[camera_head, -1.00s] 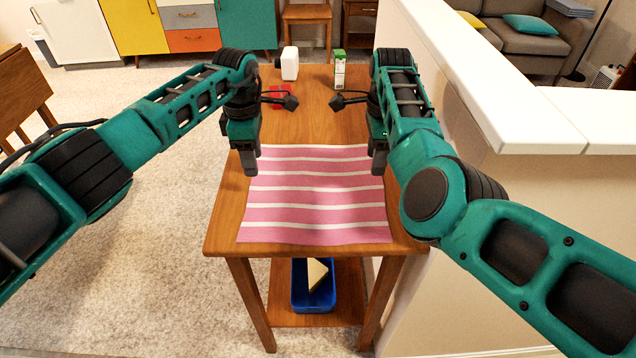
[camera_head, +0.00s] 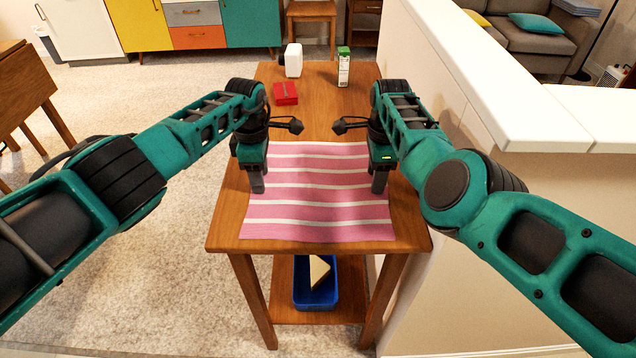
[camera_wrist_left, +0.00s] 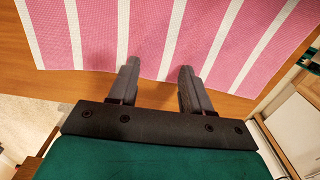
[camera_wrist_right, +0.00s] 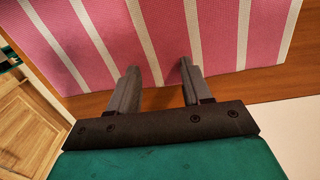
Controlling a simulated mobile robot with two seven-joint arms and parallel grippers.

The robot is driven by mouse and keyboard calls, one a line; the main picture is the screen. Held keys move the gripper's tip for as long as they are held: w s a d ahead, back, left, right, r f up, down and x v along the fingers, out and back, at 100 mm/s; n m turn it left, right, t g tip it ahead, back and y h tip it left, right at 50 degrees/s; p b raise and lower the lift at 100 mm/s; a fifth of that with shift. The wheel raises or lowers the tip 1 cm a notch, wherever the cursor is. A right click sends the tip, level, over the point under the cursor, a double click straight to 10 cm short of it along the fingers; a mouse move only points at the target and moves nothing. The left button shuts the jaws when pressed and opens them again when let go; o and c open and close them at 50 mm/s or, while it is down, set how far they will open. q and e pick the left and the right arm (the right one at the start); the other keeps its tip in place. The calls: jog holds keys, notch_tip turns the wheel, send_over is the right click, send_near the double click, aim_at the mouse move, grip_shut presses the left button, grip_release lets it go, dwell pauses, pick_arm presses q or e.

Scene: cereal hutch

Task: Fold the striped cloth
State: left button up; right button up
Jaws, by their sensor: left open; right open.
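The pink cloth with white stripes (camera_head: 318,205) lies spread flat on the wooden table, slightly wavy. My left gripper (camera_head: 258,188) points down at the cloth's left edge. In the left wrist view its open fingers (camera_wrist_left: 158,88) straddle nothing, with the tips at the cloth's edge (camera_wrist_left: 150,40). My right gripper (camera_head: 379,188) points down at the cloth's right edge. In the right wrist view its fingers (camera_wrist_right: 158,88) are apart and empty, tips at the cloth's edge (camera_wrist_right: 170,35). Whether the tips touch the cloth I cannot tell.
The wooden table (camera_head: 228,215) has a red box (camera_head: 285,93), a white bottle (camera_head: 293,60) and a green-white carton (camera_head: 343,67) at its far end. A blue bin (camera_head: 316,290) sits on the lower shelf. A half wall (camera_head: 480,100) stands close on the right.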

pick_arm(q)
jog(key=shift+c, duration=0.3)
pick_arm(e)
jog(key=shift+c, duration=0.3)
pick_arm(q)
grip_shut()
pick_arm(e)
jog(key=shift+f, duration=0.1)
grip_shut()
pick_arm(q)
jog(key=shift+r, duration=0.1)
